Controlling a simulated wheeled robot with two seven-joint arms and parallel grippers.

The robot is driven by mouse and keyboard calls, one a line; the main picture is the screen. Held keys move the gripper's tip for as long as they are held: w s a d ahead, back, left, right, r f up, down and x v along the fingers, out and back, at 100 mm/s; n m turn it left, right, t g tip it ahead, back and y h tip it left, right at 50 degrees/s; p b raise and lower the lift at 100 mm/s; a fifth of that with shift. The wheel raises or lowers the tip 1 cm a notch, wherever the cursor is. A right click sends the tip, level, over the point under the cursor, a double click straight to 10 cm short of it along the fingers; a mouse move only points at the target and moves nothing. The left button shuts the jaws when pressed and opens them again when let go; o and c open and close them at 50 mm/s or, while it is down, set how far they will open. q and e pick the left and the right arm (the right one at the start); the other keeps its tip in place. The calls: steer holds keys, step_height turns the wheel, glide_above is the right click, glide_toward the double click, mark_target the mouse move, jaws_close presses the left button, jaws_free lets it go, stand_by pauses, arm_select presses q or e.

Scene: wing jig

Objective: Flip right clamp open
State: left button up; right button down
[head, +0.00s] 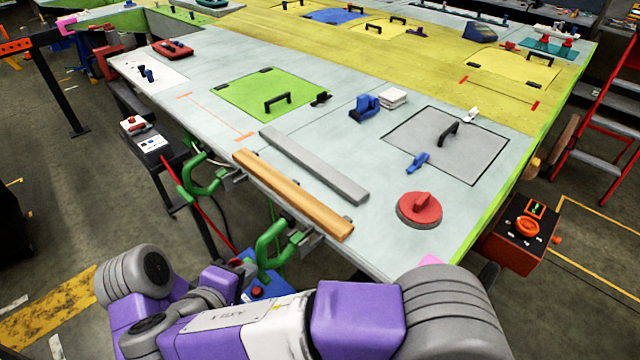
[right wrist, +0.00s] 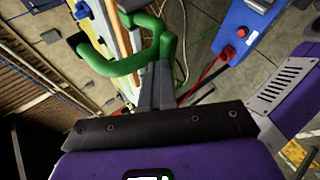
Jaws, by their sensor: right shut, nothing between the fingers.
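The right clamp (head: 268,245) is a green bent handle on a grey mount at the table's near edge, below the wooden strip. In the right wrist view the green handle (right wrist: 125,65) is a U-shaped loop close to my fingers. My right gripper (head: 243,268) is just left of and below this clamp in the head view, partly hidden by my arm. Its grey fingers (right wrist: 156,85) are together and empty, overlapping the handle; whether they touch it I cannot tell. The left clamp (head: 205,182), also green, sits further left along the edge. My left gripper is out of view.
A wooden strip (head: 292,193) and a grey bar (head: 314,165) lie along the near edge. A red disc with a handle (head: 420,209) is at the right. A blue box with red buttons (right wrist: 236,38) stands below the clamp. A red hose (right wrist: 208,72) runs nearby.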

steer(key=shift+s+f+g, duration=0.15)
steer(key=shift+f+g, duration=0.15)
steer(key=shift+f, duration=0.2)
steer(key=w+r+p+v, duration=0.1)
steer(key=p+v, duration=0.3)
steer(key=v, duration=0.8)
steer(key=shift+a+r, duration=0.35)
steer(key=shift+r, duration=0.05)
steer(key=shift+s, duration=0.15)
